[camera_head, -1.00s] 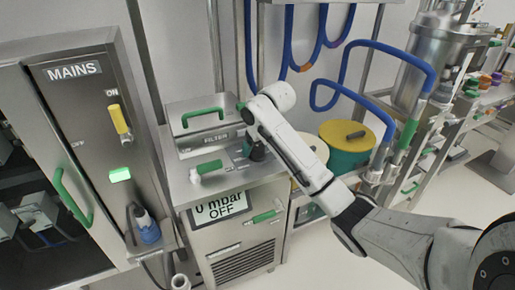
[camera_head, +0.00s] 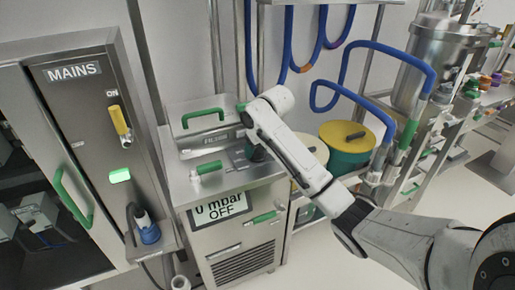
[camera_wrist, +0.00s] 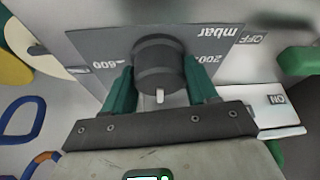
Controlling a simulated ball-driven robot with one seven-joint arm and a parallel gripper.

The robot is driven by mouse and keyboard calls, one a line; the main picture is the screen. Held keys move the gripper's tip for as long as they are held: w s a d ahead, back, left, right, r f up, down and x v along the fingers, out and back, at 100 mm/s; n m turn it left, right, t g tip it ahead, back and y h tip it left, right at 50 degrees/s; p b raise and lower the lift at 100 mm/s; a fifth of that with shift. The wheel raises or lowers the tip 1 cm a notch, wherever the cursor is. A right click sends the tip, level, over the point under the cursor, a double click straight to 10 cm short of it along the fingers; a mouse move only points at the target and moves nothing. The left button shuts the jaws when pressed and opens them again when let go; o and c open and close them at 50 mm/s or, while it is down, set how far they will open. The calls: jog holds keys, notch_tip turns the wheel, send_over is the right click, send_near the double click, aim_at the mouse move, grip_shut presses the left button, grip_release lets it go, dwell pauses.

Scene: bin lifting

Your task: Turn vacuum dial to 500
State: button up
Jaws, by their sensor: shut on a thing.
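The vacuum dial (camera_wrist: 160,52) is a dark grey round knob on a dark scale plate (camera_wrist: 85,45), seen upside down in the wrist view. The scale reads 600, 200 and mbar, and the dial's white mark points to the bottom of the picture. My gripper (camera_wrist: 160,74) is shut on the dial, one green finger on each side. In the head view my gripper (camera_head: 256,151) is over the top of the steel cabinet and mostly hides the dial. The cabinet's display (camera_head: 220,209) reads 0 mbar OFF.
An OFF/ON label and a green handle (camera_wrist: 299,61) lie right of the dial in the wrist view. In the head view a lid with a green handle (camera_head: 203,115) stands behind, and a green lever (camera_head: 208,168) is left of my gripper. The MAINS cabinet (camera_head: 92,95) stands further left.

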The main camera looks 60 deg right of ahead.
jog(key=shift+r+p, duration=0.1)
jog(key=shift+p, duration=0.35)
jog(key=shift+a+r+m+p, duration=0.1)
jog(key=shift+m+p, duration=0.2)
jog(key=shift+p, duration=0.1)
jog(key=m+p, duration=0.1)
jog(key=p, duration=0.2)
jog(key=shift+m+h, duration=0.4)
jog(key=m+g+p, duration=0.1)
jog(key=m+p, duration=0.1)
jog(key=m, duration=0.1)
jog(key=shift+h+p, duration=0.35)
jog(key=shift+h, duration=0.05)
jog(key=shift+m+g+h+p, duration=0.35)
jog(key=shift+m+p, duration=0.2)
jog(key=shift+m, duration=0.55)
jog(key=o, duration=1)
jog(key=shift+f, duration=0.2)
